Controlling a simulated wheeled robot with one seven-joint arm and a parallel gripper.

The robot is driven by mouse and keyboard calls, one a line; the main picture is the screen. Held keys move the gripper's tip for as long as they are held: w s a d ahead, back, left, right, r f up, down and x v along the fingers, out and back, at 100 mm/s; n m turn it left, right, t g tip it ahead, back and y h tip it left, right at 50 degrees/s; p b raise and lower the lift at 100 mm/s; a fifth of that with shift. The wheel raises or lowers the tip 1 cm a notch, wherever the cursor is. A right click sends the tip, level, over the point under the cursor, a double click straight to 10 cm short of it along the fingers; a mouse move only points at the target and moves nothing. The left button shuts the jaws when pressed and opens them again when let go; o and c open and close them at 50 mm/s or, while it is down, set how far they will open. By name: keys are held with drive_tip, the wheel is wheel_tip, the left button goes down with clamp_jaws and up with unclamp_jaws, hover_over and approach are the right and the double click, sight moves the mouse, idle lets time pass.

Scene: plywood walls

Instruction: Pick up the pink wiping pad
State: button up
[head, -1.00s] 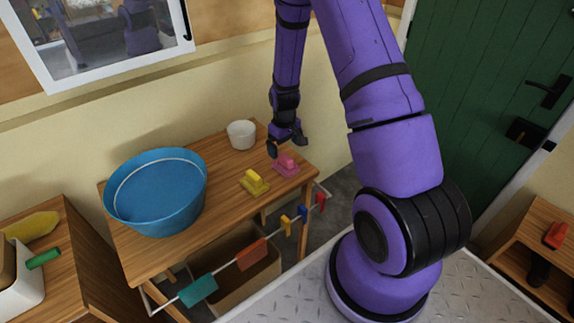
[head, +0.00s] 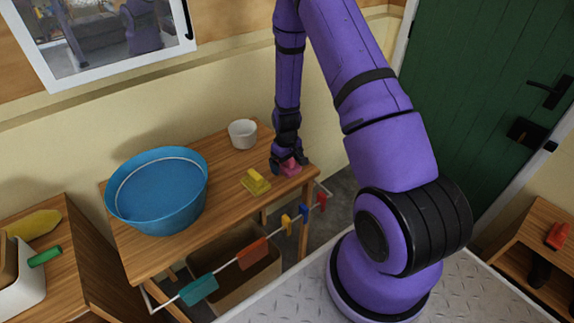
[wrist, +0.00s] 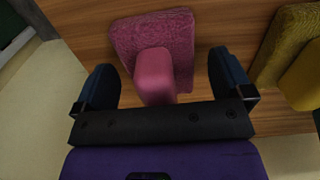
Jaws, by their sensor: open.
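The pink wiping pad (head: 290,168) lies on the wooden table near its right end. In the wrist view the pad (wrist: 182,38) has a square, rough pink base with a smooth pink grip block on top. My gripper (head: 288,167) is down at the pad. In the wrist view my gripper (wrist: 163,82) is open, with one dark finger on each side of the pink grip block and a visible gap on both sides. In the head view the gripper hides part of the pad.
A yellow pad (head: 256,182) lies just left of the pink one; it also shows in the wrist view (wrist: 290,50). A white cup (head: 243,134) stands behind, and a blue basin (head: 158,205) at the left. A rail with coloured clips (head: 252,252) runs along the table's front.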

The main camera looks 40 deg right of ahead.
drive_tip(key=c, duration=1)
drive_tip(key=shift+r, duration=0.1)
drive_tip(key=shift+r, duration=0.85)
drive_tip(key=shift+s+r, duration=0.2)
drive_tip(key=shift+r, duration=0.75)
drive_tip(key=s+a, duration=0.1)
drive_tip(key=s, duration=0.4)
drive_tip(key=s+a+r, duration=0.1)
drive_tip(key=s+a, duration=0.1)
drive_tip(key=s, duration=0.3)
drive_tip(key=s+a, duration=0.1)
drive_tip(key=s, duration=0.4)
drive_tip(key=shift+a+r, duration=0.15)
drive_tip(key=shift+a, duration=0.05)
drive_tip(key=shift+o, duration=0.3)
